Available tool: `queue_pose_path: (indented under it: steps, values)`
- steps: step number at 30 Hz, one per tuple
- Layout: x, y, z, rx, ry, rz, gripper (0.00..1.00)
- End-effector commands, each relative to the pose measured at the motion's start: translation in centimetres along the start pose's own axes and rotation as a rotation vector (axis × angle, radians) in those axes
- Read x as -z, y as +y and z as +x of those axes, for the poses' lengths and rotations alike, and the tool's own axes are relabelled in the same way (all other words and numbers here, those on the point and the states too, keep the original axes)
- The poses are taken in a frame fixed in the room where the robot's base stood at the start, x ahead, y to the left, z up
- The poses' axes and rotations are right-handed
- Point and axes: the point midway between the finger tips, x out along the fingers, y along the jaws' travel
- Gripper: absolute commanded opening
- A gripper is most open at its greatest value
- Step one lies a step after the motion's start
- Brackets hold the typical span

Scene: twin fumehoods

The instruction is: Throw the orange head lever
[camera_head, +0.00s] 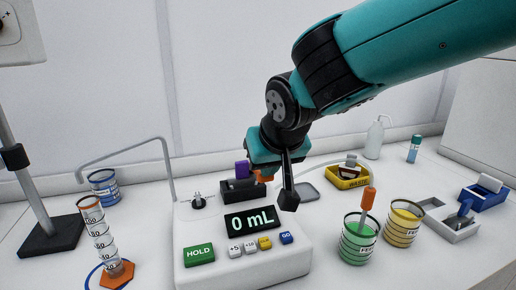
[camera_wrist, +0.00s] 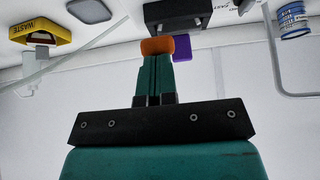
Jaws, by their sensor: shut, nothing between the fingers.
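The lever's shaft is hidden.
The white console (camera_head: 243,250) with its display stands in front. A green beaker (camera_head: 358,243) and a yellow beaker (camera_head: 402,225) stand right. A yellow waste bin (camera_head: 347,180) is behind. A thin pipe (camera_head: 167,165) rises left of the block.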

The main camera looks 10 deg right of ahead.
Motion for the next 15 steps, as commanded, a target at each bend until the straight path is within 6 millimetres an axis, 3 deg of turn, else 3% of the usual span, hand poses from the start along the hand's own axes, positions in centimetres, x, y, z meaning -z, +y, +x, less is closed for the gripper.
queue_pose_path:
  steps: [1,3,15]
  values:
    - [-1.2,0.0,1.2,0.001,0.038,0.000,0.00]
    - [-1.7,0.1,1.4,0.000,0.085,0.000,0.00]
    - [-3.0,0.1,2.4,-0.002,0.147,0.000,0.00]
